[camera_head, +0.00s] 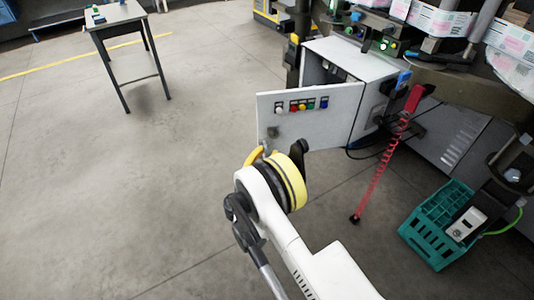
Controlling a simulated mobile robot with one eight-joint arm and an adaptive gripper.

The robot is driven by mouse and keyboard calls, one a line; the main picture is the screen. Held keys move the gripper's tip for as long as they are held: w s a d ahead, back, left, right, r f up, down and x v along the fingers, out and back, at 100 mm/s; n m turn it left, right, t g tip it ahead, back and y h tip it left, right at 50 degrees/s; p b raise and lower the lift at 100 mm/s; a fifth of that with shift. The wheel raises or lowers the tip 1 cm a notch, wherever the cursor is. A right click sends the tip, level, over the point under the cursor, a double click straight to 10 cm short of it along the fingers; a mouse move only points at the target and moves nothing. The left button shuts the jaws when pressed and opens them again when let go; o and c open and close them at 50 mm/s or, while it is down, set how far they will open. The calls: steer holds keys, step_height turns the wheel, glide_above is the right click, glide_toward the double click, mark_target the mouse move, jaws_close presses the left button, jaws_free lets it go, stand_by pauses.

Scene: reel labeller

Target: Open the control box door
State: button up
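The control box (377,68) is a light grey cabinet at the upper right of the head view. Its grey door (335,105) stands swung out to the left, with a row of coloured buttons on its face and a dark latch or handle near its lower left. Part of the dark interior shows behind the door's top edge. My white arm with a yellow ring reaches up to the door's lower edge. My gripper (300,149) is mostly hidden behind the wrist, close to the door's bottom. Its fingers and any contact with the door cannot be made out.
A red coiled cord (375,182) hangs right of the door. A green crate (425,222) stands on the floor at the right. The machine with label reels (440,20) fills the upper right. A small table (118,15) stands at the upper left. The floor at left is clear.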

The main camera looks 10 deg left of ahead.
glide_toward(274, 123)
steer(key=w, duration=0.4)
steer(key=shift+w+d+f, duration=0.1)
steer(key=shift+d, duration=0.25)
